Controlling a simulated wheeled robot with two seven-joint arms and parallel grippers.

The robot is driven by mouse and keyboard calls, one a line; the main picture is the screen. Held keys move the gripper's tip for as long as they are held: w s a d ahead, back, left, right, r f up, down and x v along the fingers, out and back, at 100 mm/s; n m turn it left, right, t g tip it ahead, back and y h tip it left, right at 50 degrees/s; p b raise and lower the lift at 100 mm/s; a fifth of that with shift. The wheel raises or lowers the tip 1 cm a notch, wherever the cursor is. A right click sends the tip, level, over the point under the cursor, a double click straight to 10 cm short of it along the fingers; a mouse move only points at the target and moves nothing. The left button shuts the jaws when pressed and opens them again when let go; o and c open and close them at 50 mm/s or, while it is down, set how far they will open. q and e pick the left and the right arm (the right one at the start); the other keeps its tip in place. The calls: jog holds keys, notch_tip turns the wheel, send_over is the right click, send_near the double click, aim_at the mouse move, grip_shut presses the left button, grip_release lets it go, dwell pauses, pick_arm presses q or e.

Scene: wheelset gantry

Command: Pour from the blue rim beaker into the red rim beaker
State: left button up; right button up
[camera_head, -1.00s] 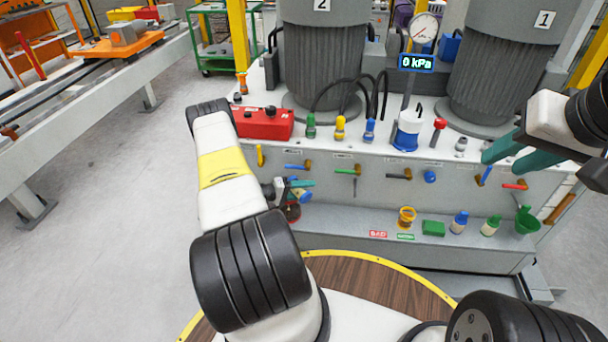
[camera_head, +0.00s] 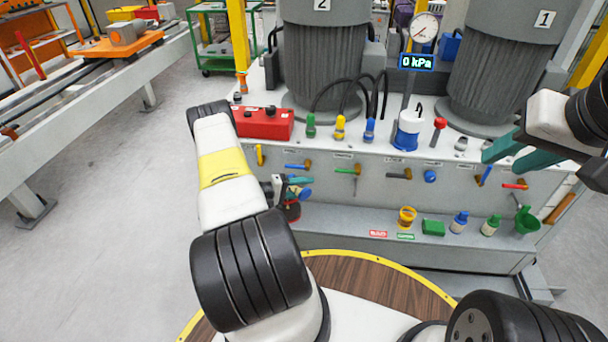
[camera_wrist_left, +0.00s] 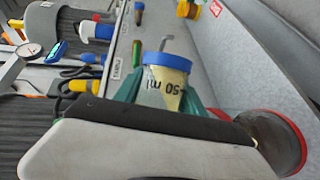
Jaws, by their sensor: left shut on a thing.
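My left gripper (camera_head: 299,182) has teal fingers shut around the blue rim beaker (camera_head: 305,194), held in front of the panel. In the left wrist view, the blue rim beaker (camera_wrist_left: 163,82) lies well tipped over, with pale yellow contents along its lower side. No stream is visible. The red rim beaker (camera_head: 292,210) is below and slightly left of it in the head view, mostly hidden by my left arm. In the left wrist view the red rim beaker (camera_wrist_left: 278,142) shows at lower right, partly behind the gripper. My right gripper (camera_head: 513,152) is open and empty at right.
The shelf holds an orange cup (camera_head: 407,215), a green block (camera_head: 433,228), small bottles (camera_head: 460,222) and a green funnel cup (camera_head: 525,220). Tools hang on the panel behind the beakers. A red box (camera_head: 264,123) stands on the bench top. The shelf's middle is clear.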

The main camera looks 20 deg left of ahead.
pick_arm(q)
jog(key=shift+a+r+n, duration=0.1)
jog(key=shift+r+n, duration=0.15)
jog(key=shift+n, duration=0.15)
dwell(0.3)
jog(key=shift+w+a+f+n+h, duration=0.1)
jog(key=shift+f+n+h, duration=0.05)
jog(key=shift+n+h, duration=0.25)
dwell(0.5)
